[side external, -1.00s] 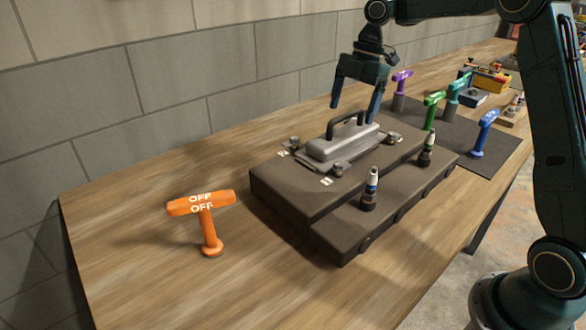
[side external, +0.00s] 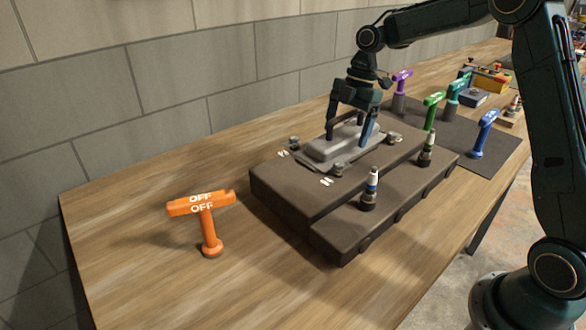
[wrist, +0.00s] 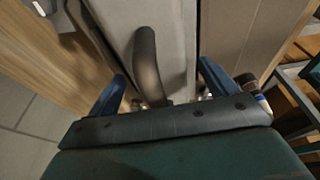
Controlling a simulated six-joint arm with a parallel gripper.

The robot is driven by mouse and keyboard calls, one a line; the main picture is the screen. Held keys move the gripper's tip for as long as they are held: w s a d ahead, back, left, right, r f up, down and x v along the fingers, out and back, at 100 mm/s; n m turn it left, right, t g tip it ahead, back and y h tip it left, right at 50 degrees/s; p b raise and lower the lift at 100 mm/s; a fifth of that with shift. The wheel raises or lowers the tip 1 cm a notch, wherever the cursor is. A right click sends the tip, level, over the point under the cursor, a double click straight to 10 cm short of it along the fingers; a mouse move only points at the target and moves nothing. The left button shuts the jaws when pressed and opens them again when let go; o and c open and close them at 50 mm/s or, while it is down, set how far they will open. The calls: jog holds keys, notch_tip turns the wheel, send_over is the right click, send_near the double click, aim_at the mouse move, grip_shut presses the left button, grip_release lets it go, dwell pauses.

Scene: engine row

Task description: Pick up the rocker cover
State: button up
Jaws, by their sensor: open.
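The rocker cover (side external: 322,151) is a grey metal cover with a dark arched handle (side external: 343,126) on top. It sits on the dark brown engine block (side external: 285,187), with bolts around its corners. My gripper (side external: 347,135) is open and low over the cover, with one finger on each side of the handle. In the wrist view, the handle (wrist: 147,62) rises between my two blue fingers (wrist: 160,85), nearer the left one, with gaps on both sides. The lower end of the handle is partly hidden by my gripper body.
An orange T-handled tool marked OFF (side external: 205,215) stands at the left. Two small bottles, one with a blue band (side external: 370,188) and one with a green band (side external: 427,149), stand on the block's lower step. Coloured T-handles, including a blue one (side external: 483,132), stand on a dark mat behind.

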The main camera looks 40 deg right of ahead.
dwell(0.4)
jog(key=c, duration=1.6)
jog(key=shift+c, duration=0.2)
jog(key=shift+r, duration=0.2)
jog(key=shift+r, duration=3.7)
jog(key=shift+w+a+r, duration=0.1)
jog(key=shift+r, duration=0.95)
jog(key=shift+r, duration=0.1)
